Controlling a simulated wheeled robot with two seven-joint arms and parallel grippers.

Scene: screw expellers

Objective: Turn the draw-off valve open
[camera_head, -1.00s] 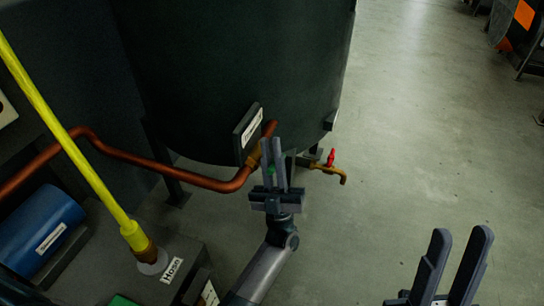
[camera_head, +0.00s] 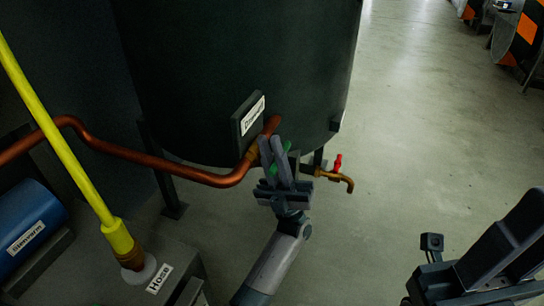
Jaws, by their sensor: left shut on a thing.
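The draw-off valve sits on the copper pipe low on the dark tank, beside a plate (camera_head: 248,124) whose label seems to read "Drawoff". Its brass body (camera_head: 253,152) shows just left of my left gripper (camera_head: 272,148). A green handle (camera_head: 287,147) shows in parts at and between the fingers. My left gripper is shut on this handle; the fingers hide most of it, so its exact angle cannot be told. My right gripper (camera_head: 520,225) is at the lower right, far from the valve; its fingers overlap in view, so the gap cannot be judged.
A brass tap (camera_head: 338,177) with a red handle sticks out right of my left gripper. The copper pipe (camera_head: 180,171) runs left from the valve. A yellow hose (camera_head: 62,145) rises from a dark box at left, near a blue cylinder (camera_head: 25,232).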

